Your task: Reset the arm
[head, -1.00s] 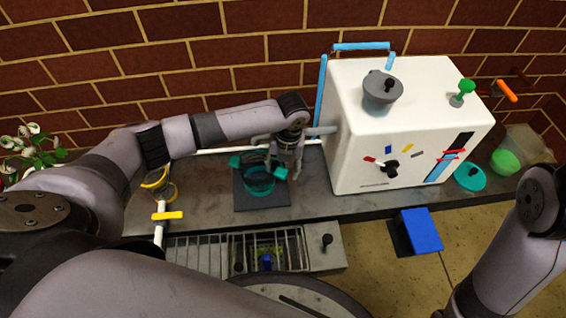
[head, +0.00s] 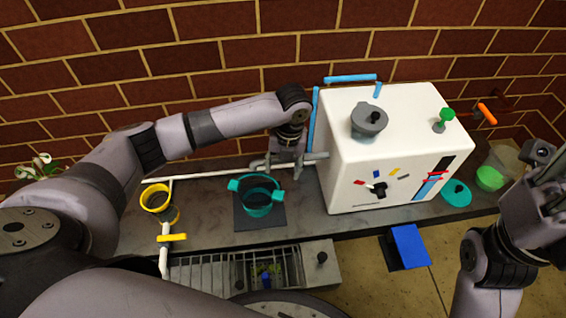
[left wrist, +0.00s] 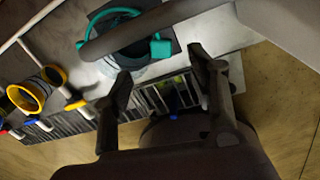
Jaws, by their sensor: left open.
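My left gripper (head: 285,166) is open and empty. It hangs over the counter beside the teal two-handled pot (head: 258,209), just to its upper right, with the white machine (head: 345,150) to its right. The pot sits on a dark square pad (head: 247,221). In the left wrist view my open fingers (left wrist: 160,68) point toward the counter, with the teal pot (left wrist: 116,14) beyond, partly covered by a dark bar. My right arm is raised at the right edge of the head view; its end (head: 543,158) is partly cut off, and its jaws cannot be made out.
A yellow-rimmed container (head: 158,202) and a white pipe with a yellow handle (head: 172,238) stand left of the pot. A metal grate (head: 220,270) is in front. A blue block (head: 409,246), a teal lid (head: 457,193) and a green-filled bowl (head: 490,178) are to the right.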

